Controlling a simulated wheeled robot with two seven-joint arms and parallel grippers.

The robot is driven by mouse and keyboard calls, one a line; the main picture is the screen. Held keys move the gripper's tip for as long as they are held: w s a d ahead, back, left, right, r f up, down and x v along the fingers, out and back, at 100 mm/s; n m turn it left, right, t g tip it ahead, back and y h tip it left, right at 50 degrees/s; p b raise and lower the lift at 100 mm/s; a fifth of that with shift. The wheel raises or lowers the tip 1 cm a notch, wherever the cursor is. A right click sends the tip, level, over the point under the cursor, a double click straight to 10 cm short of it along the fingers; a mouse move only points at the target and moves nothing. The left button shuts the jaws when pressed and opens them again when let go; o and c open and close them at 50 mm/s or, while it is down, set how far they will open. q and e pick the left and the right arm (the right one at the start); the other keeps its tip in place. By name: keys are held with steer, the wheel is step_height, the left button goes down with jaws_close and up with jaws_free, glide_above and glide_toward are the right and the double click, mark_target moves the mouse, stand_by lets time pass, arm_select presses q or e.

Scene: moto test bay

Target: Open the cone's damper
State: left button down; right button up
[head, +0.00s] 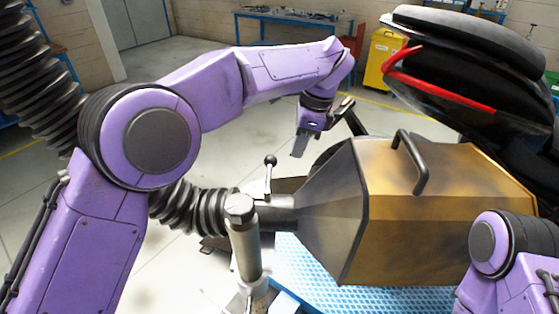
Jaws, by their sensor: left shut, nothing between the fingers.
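The cone (420,225) is a large worn yellow-brown hood with a grey tapered end and a black handle (418,165) on top. Its narrow pipe neck (277,212) points left and meets a ribbed dark hose (190,208). A thin damper lever (268,178) with a dark ball on its end stands roughly upright above the neck. My left gripper (299,150) points down, shut and empty, a little above and right of the lever's ball in the picture. It appears apart from the lever. My right arm shows at the lower right, but its gripper is out of view.
A grey metal post (244,245) stands in front of the neck. A blue textured platform (330,280) lies under the cone. A motorcycle (480,75) with black seat and red trim fills the upper right. A yellow cabinet (381,60) and blue bench (285,18) stand far back.

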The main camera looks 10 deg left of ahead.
mark_target(276, 160)
arm_select(q)
steer(key=s+a+f+p, duration=0.1)
steer(key=a+f, duration=0.3)
steer(key=shift+s+a+p, duration=0.2)
steer(key=shift+s+p, duration=0.05)
steer(key=shift+p, duration=0.1)
arm_select(e)
steer(key=shift+s+r, duration=0.25)
steer(key=shift+r, duration=0.75)
arm_select(q)
steer(key=shift+r, duration=0.1)
arm_select(e)
steer(key=shift+f, duration=0.1)
arm_select(q)
steer(key=shift+a+n+b, duration=0.2)
steer(key=shift+n+b, duration=0.1)
steer(key=shift+b, duration=0.15)
arm_select(e)
steer(key=shift+s+f, duration=0.15)
steer(key=shift+f, duration=0.2)
steer(key=shift+f, duration=0.1)
arm_select(q)
steer(key=shift+w+a+n, duration=0.1)
steer(key=shift+a+n, duration=0.05)
steer(key=shift+n, duration=0.15)
arm_select(e)
steer(key=shift+s+d+f, duration=0.1)
steer(key=shift+s+f, duration=0.05)
